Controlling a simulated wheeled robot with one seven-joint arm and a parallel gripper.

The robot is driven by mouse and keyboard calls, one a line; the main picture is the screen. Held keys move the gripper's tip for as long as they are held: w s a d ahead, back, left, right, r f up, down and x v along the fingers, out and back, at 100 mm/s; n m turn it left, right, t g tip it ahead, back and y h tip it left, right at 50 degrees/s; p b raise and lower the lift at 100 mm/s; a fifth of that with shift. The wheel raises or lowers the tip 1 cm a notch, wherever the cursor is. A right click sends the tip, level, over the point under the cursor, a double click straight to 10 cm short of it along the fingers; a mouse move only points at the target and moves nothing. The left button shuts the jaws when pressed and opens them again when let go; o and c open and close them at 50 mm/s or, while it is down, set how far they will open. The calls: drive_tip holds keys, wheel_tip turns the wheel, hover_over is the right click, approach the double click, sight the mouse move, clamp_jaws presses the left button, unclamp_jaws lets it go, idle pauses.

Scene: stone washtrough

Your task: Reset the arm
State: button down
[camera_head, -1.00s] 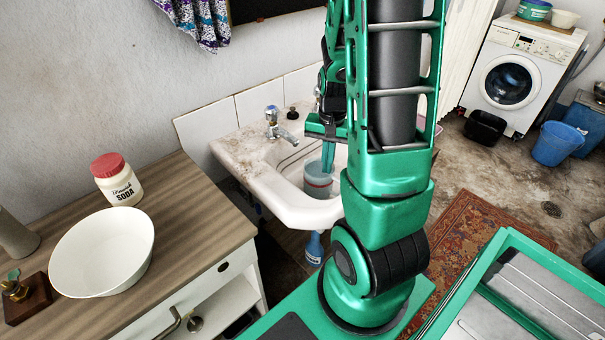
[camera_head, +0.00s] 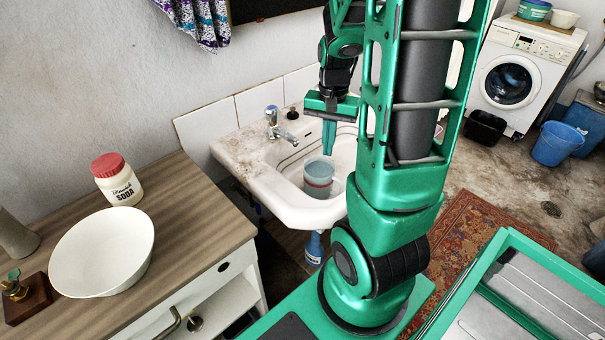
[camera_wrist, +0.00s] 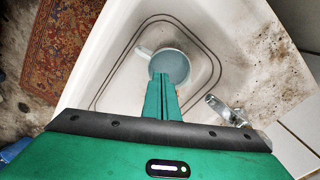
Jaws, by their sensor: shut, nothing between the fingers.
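My gripper (camera_head: 328,152) is shut and empty, pointing down above the white sink basin (camera_head: 258,172). Below its fingertips a mug (camera_head: 318,180) stands upright in the basin, pale with a reddish band, and its inside looks blue-grey. In the wrist view my gripper (camera_wrist: 163,78) shows its two green fingers together, and the mug (camera_wrist: 172,62) lies just beyond their tips with its handle to the left. The fingertips look apart from the mug.
A chrome tap (camera_head: 277,125) stands at the sink's back left. A wooden counter (camera_head: 195,225) holds a white bowl (camera_head: 100,250) and a red-lidded soda jar (camera_head: 117,180). A blue bottle (camera_head: 314,248) is under the sink. A washing machine (camera_head: 520,75) stands at the back right.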

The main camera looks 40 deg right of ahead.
drive_tip(key=shift+r, duration=0.1)
idle(0.5)
drive_tip(key=s+a+r+n, duration=0.2)
drive_tip(key=s+a+r, duration=0.2)
drive_tip(key=s, duration=0.3)
drive_tip(key=s+a+r+n, duration=0.3)
drive_tip(key=s+a+r, duration=0.1)
drive_tip(key=s, duration=0.3)
drive_tip(key=shift+s+a+r, duration=0.15)
drive_tip(key=shift+a+r, duration=0.05)
drive_tip(key=shift+r, duration=0.2)
